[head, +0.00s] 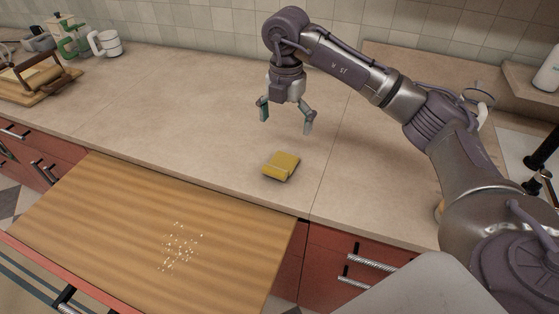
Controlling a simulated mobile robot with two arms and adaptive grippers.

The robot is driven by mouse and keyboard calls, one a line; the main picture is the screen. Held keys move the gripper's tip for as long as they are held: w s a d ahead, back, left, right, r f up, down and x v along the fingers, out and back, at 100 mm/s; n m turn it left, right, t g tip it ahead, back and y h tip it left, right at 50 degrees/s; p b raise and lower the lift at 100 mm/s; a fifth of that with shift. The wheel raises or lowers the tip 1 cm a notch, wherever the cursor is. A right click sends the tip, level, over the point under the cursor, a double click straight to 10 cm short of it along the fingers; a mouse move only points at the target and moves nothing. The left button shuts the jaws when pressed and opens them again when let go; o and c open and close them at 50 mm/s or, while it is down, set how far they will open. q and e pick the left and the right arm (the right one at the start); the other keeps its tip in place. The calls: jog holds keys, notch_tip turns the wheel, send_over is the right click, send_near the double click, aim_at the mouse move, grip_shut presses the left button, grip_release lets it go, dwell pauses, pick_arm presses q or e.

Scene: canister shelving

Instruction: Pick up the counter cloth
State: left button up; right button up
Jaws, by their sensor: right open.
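The counter cloth (281,166) is a small folded yellow cloth. It lies on the beige counter (190,105) near the front edge, in the middle of the head view. My right gripper (286,122) hangs above the counter with its fingers pointing down. It is open and empty, over and a little behind the cloth, not touching it. My left gripper is not in view.
A wooden board (110,215) with scattered pale crumbs (181,248) juts out in front of the counter. A white mug (105,43), a green-framed item and a wooden rack (35,75) stand at the back left. A sink is at the right. The counter around the cloth is clear.

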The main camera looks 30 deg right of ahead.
jog(key=p, duration=0.1)
send_over(281, 163)
jog(key=f, duration=0.7)
jog(key=shift+s+d+f, duration=0.1)
jog(key=shift+s+d, duration=0.25)
jog(key=shift+a+f+p, duration=0.15)
jog(key=shift+f+p, duration=0.3)
jog(key=shift+f, duration=0.05)
jog(key=f, duration=0.1)
jog(key=f+p, duration=0.1)
jog(key=f, duration=0.1)
jog(key=shift+w+a+f, duration=0.15)
jog(key=shift+w+f, duration=0.15)
jog(key=shift+f, duration=0.5)
jog(key=c, duration=1.2)
jog(key=shift+r, duration=0.1)
